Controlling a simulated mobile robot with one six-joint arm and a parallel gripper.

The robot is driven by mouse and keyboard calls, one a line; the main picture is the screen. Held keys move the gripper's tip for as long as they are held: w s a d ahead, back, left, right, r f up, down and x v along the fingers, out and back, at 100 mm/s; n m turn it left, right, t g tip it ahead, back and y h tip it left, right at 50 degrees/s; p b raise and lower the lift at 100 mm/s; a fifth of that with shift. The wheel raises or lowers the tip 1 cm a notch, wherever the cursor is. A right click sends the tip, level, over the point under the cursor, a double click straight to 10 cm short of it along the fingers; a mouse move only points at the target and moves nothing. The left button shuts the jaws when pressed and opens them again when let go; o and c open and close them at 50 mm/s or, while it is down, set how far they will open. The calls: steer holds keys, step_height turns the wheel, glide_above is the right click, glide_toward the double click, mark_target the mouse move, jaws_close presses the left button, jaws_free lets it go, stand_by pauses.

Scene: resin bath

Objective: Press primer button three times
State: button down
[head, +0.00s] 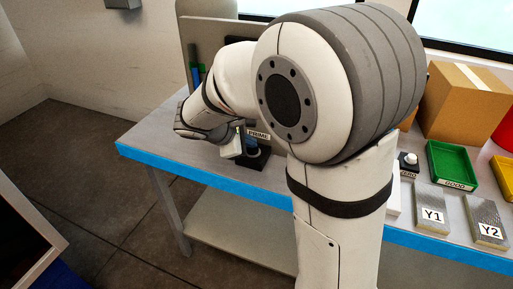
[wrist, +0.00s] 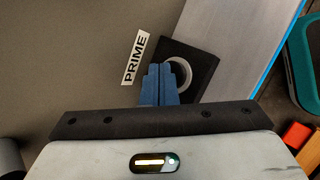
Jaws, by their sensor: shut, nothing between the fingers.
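The primer button unit is a dark square block with a pale ring (wrist: 184,68) on it, in the wrist view beside a white PRIME label (wrist: 136,58). My gripper (wrist: 160,68) has its blue fingers shut together, with nothing between them. The fingertips overlap the left part of the ring; I cannot tell whether they touch the button, and they hide part of it. In the head view the black block (head: 243,160) sits on the table near its front edge, below the PRIME label (head: 258,134), with my gripper (head: 252,149) at it.
The grey table has a blue front edge (head: 185,167). My arm hides the table's middle.

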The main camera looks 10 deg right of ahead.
mark_target(249, 150)
steer(key=shift+f, duration=0.25)
stand_by(0.4)
steer(key=shift+r+p, duration=0.65)
steer(key=shift+r, duration=0.35)
step_height(249, 150, up, 5)
steer(key=p, duration=0.4)
stand_by(2.2)
